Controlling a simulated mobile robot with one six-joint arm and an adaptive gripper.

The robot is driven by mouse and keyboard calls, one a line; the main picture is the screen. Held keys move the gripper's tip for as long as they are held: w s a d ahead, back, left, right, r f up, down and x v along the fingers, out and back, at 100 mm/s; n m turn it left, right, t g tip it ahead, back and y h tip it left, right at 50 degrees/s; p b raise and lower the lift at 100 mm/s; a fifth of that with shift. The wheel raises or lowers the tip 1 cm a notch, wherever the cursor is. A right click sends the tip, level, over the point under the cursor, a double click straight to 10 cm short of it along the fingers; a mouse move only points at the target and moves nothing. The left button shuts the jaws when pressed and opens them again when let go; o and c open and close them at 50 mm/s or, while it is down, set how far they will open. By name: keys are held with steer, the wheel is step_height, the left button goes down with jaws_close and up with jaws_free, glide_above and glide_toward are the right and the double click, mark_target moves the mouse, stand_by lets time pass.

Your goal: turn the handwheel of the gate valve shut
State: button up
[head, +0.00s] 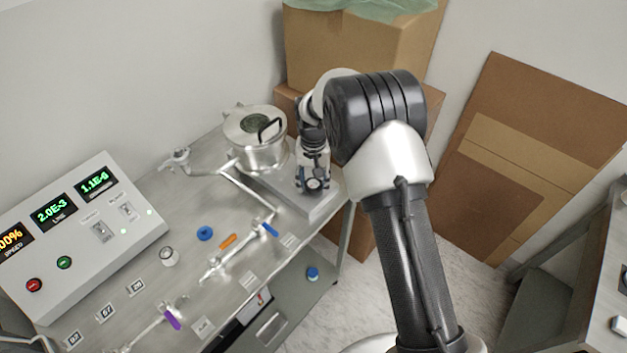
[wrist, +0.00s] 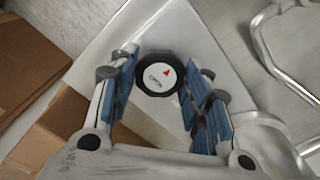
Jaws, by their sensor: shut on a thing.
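The handwheel (wrist: 158,74) of the gate valve is a black round knob with a white cap, which bears the word "OPEN" and a red arrow. In the wrist view it sits between the blue pads of my gripper (wrist: 162,78), which is shut on it. In the head view my gripper (head: 313,172) points down at the right rear end of the steel bench, over the grey block. The dark handwheel (head: 315,184) shows at its fingertips. The valve body is mostly hidden below the gripper.
A lidded metal chamber (head: 262,150) stands just left of my gripper. Steel piping (head: 245,190) with coloured levers runs across the bench (head: 190,235). A control box (head: 85,235) with lit displays is at left. Cardboard boxes (head: 345,50) stand behind.

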steer(key=m, duration=0.4)
steer(key=shift+m, duration=0.3)
steer(key=m, duration=0.4)
steer(key=shift+m, duration=0.3)
steer(key=m, duration=0.4)
steer(key=shift+a, duration=0.1)
steer(key=shift+w+m, duration=0.1)
steer(key=shift+m, duration=2.4)
steer(key=o, duration=1.1)
steer(key=shift+c, duration=0.2)
